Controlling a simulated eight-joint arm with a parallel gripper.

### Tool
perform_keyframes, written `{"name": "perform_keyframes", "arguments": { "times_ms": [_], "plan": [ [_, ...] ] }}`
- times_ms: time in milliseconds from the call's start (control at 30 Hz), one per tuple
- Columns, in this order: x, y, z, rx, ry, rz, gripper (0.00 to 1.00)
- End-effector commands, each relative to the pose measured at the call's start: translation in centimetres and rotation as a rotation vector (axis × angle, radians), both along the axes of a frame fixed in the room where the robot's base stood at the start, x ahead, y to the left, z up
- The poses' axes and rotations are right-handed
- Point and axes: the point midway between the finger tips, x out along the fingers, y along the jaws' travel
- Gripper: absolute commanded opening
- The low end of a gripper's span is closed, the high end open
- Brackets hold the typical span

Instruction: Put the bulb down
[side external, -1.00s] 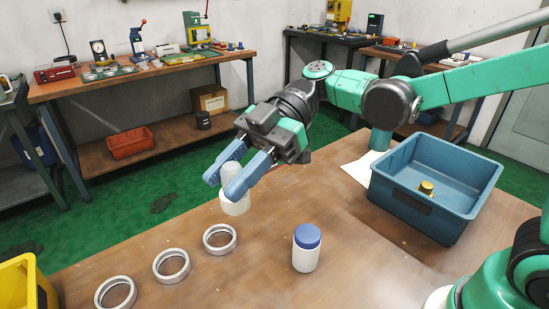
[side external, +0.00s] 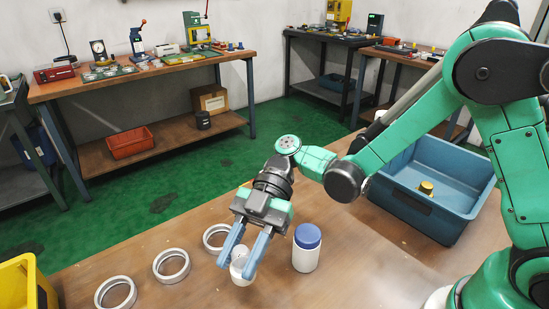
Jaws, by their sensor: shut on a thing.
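The white bulb (side external: 237,273) is between the blue fingers of my gripper (side external: 236,265), which is shut on it. The fingers point down and hide part of the bulb's sides.
Three pale bearing rings stand in a row to the left: a near one (side external: 117,292), a middle one (side external: 171,265) and one partly behind my gripper (side external: 207,241). A blue bin (side external: 415,208) holding a small yellow piece (side external: 426,188) is at right. A yellow bin (side external: 22,285) is at lower left.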

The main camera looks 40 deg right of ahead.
Motion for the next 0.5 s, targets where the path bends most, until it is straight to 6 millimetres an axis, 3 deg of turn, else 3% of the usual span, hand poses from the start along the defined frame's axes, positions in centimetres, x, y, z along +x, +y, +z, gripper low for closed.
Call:
{"name": "perform_keyframes", "arguments": {
  "times_ms": [500],
  "plan": [
    [0.0, 0.0, -5.1, 0.000, 0.000, -0.001, 0.00]
  ]
}}
